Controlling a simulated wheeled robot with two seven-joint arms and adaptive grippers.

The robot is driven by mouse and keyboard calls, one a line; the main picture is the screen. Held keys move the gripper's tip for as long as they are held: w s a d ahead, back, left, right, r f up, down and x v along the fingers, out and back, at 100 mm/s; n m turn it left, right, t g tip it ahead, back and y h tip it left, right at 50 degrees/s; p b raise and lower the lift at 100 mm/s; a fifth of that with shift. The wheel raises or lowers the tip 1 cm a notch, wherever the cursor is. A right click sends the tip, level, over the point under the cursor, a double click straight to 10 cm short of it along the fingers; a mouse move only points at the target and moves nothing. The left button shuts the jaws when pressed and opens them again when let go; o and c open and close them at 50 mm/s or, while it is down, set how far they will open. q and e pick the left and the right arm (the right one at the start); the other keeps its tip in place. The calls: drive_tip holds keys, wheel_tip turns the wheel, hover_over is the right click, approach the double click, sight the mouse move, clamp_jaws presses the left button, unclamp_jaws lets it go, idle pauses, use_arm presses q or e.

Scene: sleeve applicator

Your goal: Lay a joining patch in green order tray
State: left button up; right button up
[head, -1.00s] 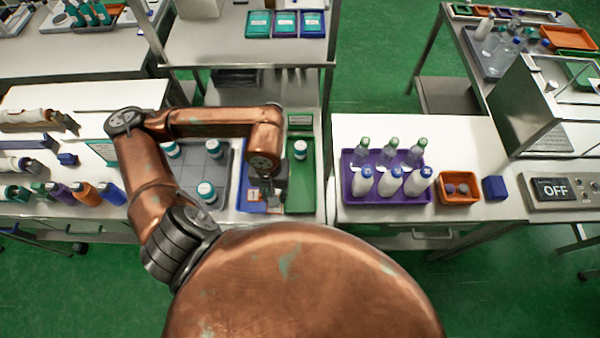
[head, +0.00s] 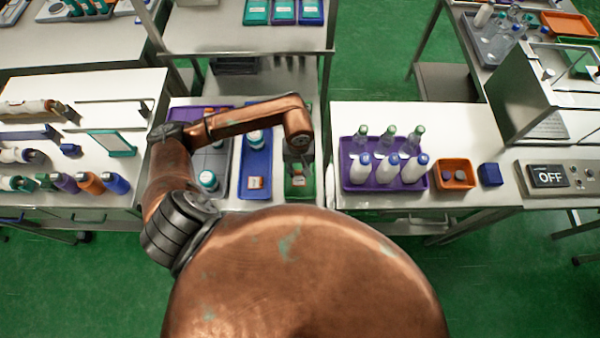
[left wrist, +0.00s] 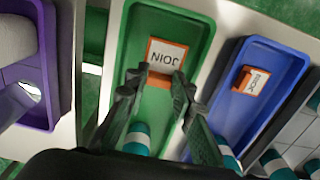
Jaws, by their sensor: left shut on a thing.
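The joining patch, an orange-edged piece with a white "JOIN" label (left wrist: 168,55), lies within the outline of the green order tray (left wrist: 132,28) in the left wrist view. My left gripper (left wrist: 157,84) is shut on its orange edge. In the head view the patch (head: 299,182) shows below my left gripper (head: 299,164), over the near part of the green tray (head: 290,194). I cannot tell whether it touches the tray floor. A teal-and-white jar (left wrist: 139,137) is in the same tray, partly hidden by a finger. My right gripper is not in view.
Left of the green tray is a blue tray (head: 258,164) with a jar (head: 256,137) and another orange-edged patch (head: 256,183). A grey gridded tray with jars lies farther left. A purple tray (head: 350,185) of bottles and an orange bin (head: 455,186) stand right, across a gap.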

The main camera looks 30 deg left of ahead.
sight(300, 173)
use_arm(q)
drive_tip(key=shift+w+f, duration=0.25)
drive_tip(key=shift+f, duration=0.05)
drive_tip(key=shift+f+p, duration=0.45)
drive_tip(key=shift+f, duration=1.15)
drive_tip(key=shift+w+f, duration=0.1)
drive_tip(key=shift+f, duration=0.15)
drive_tip(key=o, duration=0.8)
drive_tip(key=shift+c, duration=0.2)
drive_tip(key=shift+r, duration=0.2)
